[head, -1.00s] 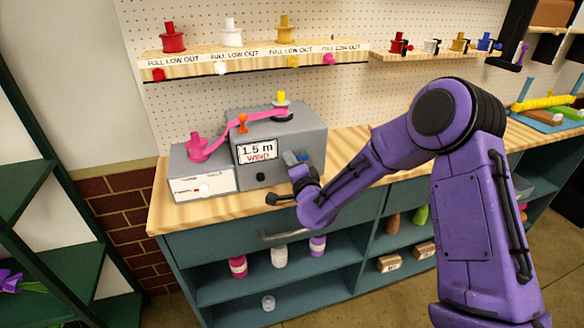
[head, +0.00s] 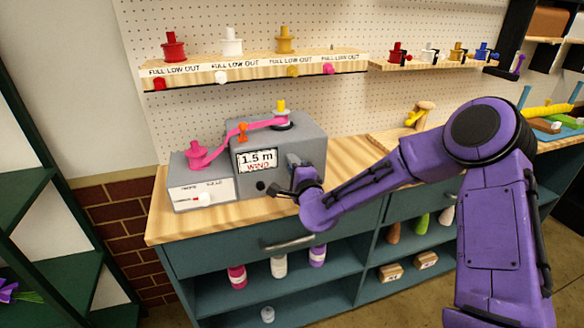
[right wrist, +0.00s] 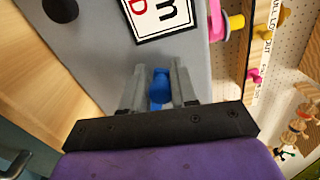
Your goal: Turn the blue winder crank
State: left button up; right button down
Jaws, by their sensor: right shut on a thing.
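The grey winder box (head: 300,137) stands on the wooden counter, with a display reading "1.5 m WIND" (head: 257,161). Pink ribbon (head: 240,135) runs from a pink spool (head: 196,155) past an orange post to a spool with a yellow top (head: 281,114). My right gripper (head: 294,162) is at the box's right front. In the right wrist view the blue crank (right wrist: 159,86) sits between its two grey fingers, which are shut on it. In the head view the crank is mostly hidden by the gripper. My left gripper is out of view.
A shelf (head: 260,68) with several coloured spools hangs on the pegboard behind. A smaller shelf (head: 420,63) is at its right. A lower white-fronted box (head: 203,196) adjoins the winder. Bare counter (head: 225,222) lies in front.

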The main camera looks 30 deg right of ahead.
jog(key=shift+w+d+r, duration=0.1)
jog(key=shift+r, duration=0.1)
jog(key=c, duration=1.1)
grip_release()
jog(key=shift+o, duration=0.8)
jog(key=shift+f, duration=0.15)
jog(key=shift+s, duration=0.2)
jog(key=b+v, duration=0.2)
jog(key=v, duration=0.8)
jog(key=shift+s, duration=0.15)
